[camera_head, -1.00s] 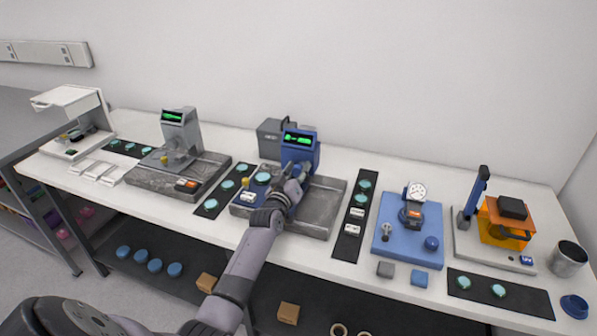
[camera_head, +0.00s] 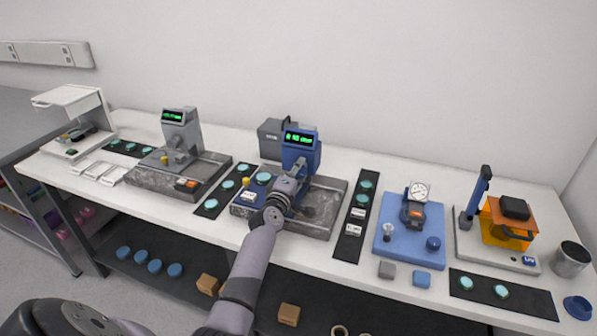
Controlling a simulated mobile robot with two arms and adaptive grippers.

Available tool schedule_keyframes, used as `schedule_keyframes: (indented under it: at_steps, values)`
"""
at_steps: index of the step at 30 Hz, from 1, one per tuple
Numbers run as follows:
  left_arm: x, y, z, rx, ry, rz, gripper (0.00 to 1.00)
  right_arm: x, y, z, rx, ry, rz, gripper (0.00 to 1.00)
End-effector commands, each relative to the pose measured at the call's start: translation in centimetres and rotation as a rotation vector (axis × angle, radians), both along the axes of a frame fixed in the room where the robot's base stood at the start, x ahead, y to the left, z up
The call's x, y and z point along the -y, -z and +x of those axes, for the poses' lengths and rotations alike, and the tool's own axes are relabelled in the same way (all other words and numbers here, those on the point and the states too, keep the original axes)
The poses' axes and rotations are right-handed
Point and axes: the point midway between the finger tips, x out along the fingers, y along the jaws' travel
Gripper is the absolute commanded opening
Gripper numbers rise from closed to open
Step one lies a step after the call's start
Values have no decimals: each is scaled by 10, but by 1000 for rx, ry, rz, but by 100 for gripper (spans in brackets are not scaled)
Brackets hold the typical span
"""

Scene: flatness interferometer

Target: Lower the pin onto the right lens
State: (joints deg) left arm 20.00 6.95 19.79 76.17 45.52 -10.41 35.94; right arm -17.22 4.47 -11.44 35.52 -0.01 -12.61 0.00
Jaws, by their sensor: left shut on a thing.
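The blue gauge (camera_head: 300,153) with a green-lit display stands at the back of a grey metal tray (camera_head: 325,205), right of the middle of the bench. My left gripper (camera_head: 292,178) is at the front of this gauge, low over the tray, shut on what seems to be its pin. The fingers and wrist hide the pin, its tip and whatever lies under it, so I cannot tell whether it touches a lens. A pale teal lens (camera_head: 263,178) shows on the blue block left of the gripper. My right gripper is not in view.
A grey gauge (camera_head: 181,132) on a similar tray stands to the left. Black strips with teal discs flank the blue gauge's tray; the right strip (camera_head: 355,228) also carries white labels. A blue plate (camera_head: 410,235) with a dial gauge stands further right.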

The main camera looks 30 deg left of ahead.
Motion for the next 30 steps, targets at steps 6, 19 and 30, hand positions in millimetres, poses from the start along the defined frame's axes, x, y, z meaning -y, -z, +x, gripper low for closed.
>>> schedule_keyframes:
  at_steps: [6, 19, 30]
  values:
    - [0, 2, 0, 40, 0, -175, 6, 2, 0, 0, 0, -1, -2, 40]
    - [0, 3, 0, 87, 1, -374, 6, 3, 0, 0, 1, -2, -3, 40]
    - [0, 3, 0, 94, 1, -402, 6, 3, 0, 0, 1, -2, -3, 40]
